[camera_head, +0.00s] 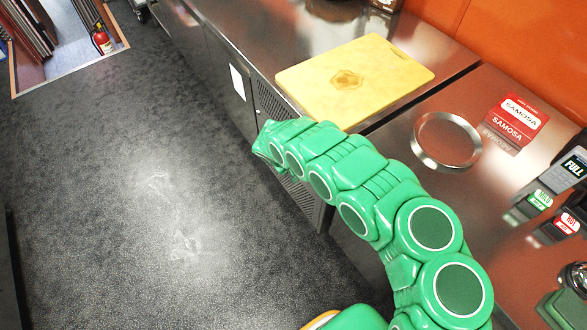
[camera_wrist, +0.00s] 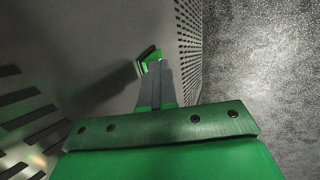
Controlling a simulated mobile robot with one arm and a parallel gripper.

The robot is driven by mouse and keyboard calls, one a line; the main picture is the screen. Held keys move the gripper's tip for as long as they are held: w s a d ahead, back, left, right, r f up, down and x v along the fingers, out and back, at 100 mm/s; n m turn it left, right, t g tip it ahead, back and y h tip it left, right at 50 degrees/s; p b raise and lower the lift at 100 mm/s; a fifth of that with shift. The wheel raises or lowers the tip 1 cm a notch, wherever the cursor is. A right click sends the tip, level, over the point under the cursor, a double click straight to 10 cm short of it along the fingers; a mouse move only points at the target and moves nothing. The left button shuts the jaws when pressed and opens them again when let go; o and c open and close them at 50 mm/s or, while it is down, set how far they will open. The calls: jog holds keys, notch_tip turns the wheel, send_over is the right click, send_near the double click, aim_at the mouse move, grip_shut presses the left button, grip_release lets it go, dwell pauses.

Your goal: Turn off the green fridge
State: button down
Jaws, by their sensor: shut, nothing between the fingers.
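In the wrist view my gripper (camera_wrist: 158,64) is shut, with its dark grey fingers together and nothing between them. Just beyond the fingertips is a small green switch-like piece (camera_wrist: 148,53) in a dark frame on a grey panel (camera_wrist: 100,55). The fingers cover part of it, and I cannot tell whether they touch it or which way it is set. In the head view my green arm reaches down to the vented front (camera_head: 274,112) of a steel counter unit. The gripper and the green piece are hidden there. No green fridge body shows.
A yellow cutting board (camera_head: 355,78), a steel ring-like dish (camera_head: 446,140) and a red samosa sign (camera_head: 520,115) are on the counter above. Slotted vents (camera_wrist: 30,110) flank the panel. The dark floor (camera_head: 130,190) left of the counter is clear. A fire extinguisher (camera_head: 102,40) stands far left.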

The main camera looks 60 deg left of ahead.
jog(key=shift+r, duration=0.1)
jog(key=shift+r, duration=0.7)
jog(key=shift+s, duration=0.1)
jog(key=v, duration=1.1)
jog(key=shift+s, duration=0.55)
jog(key=shift+r, duration=0.1)
dwell(0.4)
